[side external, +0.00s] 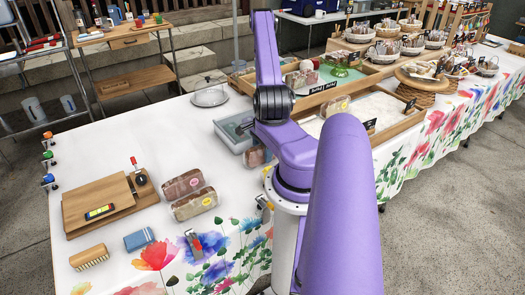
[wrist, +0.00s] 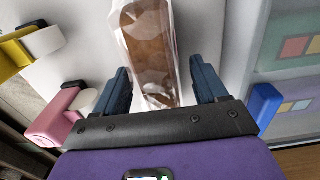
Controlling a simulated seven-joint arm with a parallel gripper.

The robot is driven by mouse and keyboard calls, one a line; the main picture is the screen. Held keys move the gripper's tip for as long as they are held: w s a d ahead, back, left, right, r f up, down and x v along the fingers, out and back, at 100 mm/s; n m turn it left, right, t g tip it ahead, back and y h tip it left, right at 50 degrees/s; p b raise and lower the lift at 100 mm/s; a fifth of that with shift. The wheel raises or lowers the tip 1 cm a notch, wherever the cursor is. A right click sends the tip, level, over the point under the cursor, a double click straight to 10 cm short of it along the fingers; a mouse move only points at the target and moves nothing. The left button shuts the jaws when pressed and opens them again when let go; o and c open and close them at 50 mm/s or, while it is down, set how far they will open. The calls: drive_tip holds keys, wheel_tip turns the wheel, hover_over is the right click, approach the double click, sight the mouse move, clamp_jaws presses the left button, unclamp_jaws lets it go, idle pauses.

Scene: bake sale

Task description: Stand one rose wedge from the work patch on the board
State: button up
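In the wrist view my gripper (wrist: 160,85) is open, its two dark blue fingers apart. A long brown item in clear wrapping (wrist: 150,45) lies between and beyond the fingers, with a gap visible at the right finger. I cannot tell whether it is a rose wedge. In the side view my arm hides the gripper. Two wrapped loaf-like pieces lie on the white table, one with a pink label (side external: 182,184) and one with a yellow label (side external: 194,204). A wooden board (side external: 85,216) lies to their left. No separate work patch is clearly recognisable.
A grey bin (side external: 226,137) and wooden display trays (side external: 395,127) stand near my arm. A brush (side external: 89,257) and blue block (side external: 139,239) lie at the front. The wrist view shows yellow (wrist: 15,52) and pink (wrist: 55,118) clamp-like things at left. White table behind the board is clear.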

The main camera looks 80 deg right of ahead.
wheel_tip(320, 180, up, 12)
drive_tip(key=shift+w+r, duration=0.1)
drive_tip(key=w+a+r+n, duration=0.5)
drive_tip(key=w+a+n, duration=0.35)
drive_tip(key=w, duration=0.25)
drive_tip(key=w+a+r+n, duration=0.2)
drive_tip(key=w+a+n, duration=0.1)
drive_tip(key=a+n, duration=0.25)
drive_tip(key=w+a+r+n, duration=0.2)
drive_tip(key=a+r+n, duration=0.1)
drive_tip(key=a+n, duration=0.3)
drive_tip(key=s+a+r+n, duration=0.2)
drive_tip(key=a+n, duration=0.2)
drive_tip(key=a, duration=0.3)
drive_tip(key=s+a+r+n, duration=0.2)
drive_tip(key=s+a+n, duration=0.1)
drive_tip(key=a+n, duration=0.3)
drive_tip(key=s+a+r+n, duration=0.4)
drive_tip(key=s+a+n, duration=0.3)
drive_tip(key=s+n, duration=0.2)
drive_tip(key=shift+s+a+n, duration=0.15)
drive_tip(key=shift+s+n, duration=0.15)
drive_tip(key=shift+s, duration=0.6)
